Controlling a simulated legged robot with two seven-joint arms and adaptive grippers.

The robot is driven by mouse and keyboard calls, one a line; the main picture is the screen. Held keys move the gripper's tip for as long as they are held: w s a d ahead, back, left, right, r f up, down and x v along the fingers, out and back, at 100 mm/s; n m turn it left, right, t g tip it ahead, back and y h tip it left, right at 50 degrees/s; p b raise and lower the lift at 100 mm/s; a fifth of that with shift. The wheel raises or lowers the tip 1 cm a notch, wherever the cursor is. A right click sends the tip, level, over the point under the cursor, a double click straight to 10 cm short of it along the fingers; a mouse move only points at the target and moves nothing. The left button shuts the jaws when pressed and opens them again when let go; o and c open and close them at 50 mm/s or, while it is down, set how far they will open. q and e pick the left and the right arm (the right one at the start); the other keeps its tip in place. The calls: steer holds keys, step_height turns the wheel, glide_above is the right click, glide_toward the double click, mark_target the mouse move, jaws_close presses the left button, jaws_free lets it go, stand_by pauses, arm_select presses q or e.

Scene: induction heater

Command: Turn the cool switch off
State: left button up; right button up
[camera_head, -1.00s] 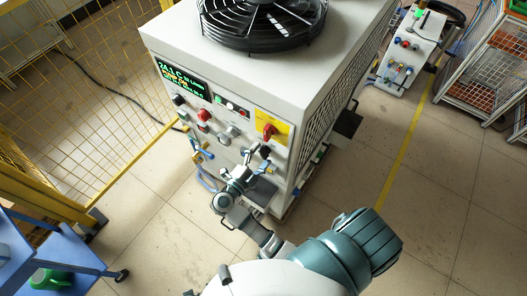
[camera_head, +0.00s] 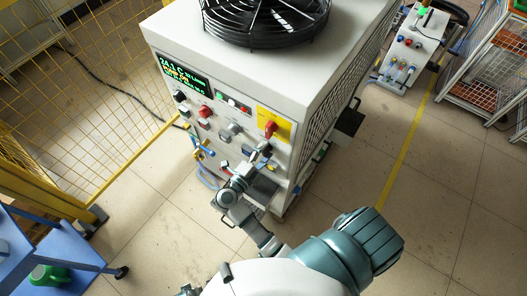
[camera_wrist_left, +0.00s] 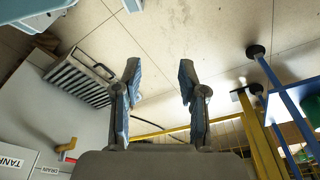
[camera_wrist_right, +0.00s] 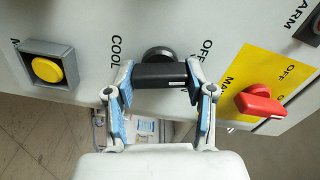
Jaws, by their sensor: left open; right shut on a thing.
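The cool switch (camera_wrist_right: 160,75) is a black bar knob on a round dark base, between the printed words COOL and OFF in the right wrist view. My right gripper (camera_wrist_right: 160,82) is shut on this knob, with one blue-padded finger at each end of the bar. In the head view my right gripper (camera_head: 260,152) is at the cabinet's front panel, below the yellow plate, and largely hides the switch. My left gripper (camera_wrist_left: 157,75) is open and empty in the left wrist view, with bare floor beyond its fingers.
A red main switch (camera_wrist_right: 261,102) on a yellow plate is close right of my right gripper. A yellow button (camera_wrist_right: 47,69) is to its left. The white cabinet (camera_head: 285,75) carries a black fan (camera_head: 262,22). A yellow mesh fence (camera_head: 85,90) and a blue cart (camera_head: 60,250) stand left.

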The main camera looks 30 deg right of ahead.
steer(key=shift+f+m, duration=0.2)
steer(key=shift+m, duration=0.5)
arm_select(q)
steer(key=shift+w+r, duration=0.1)
steer(key=shift+r, duration=0.5)
arm_select(e)
steer(key=o, duration=1)
arm_select(q)
steer(key=shift+a, duration=0.1)
arm_select(e)
steer(key=shift+o, duration=0.8)
steer(key=shift+a, duration=0.15)
steer(key=shift+r, duration=0.15)
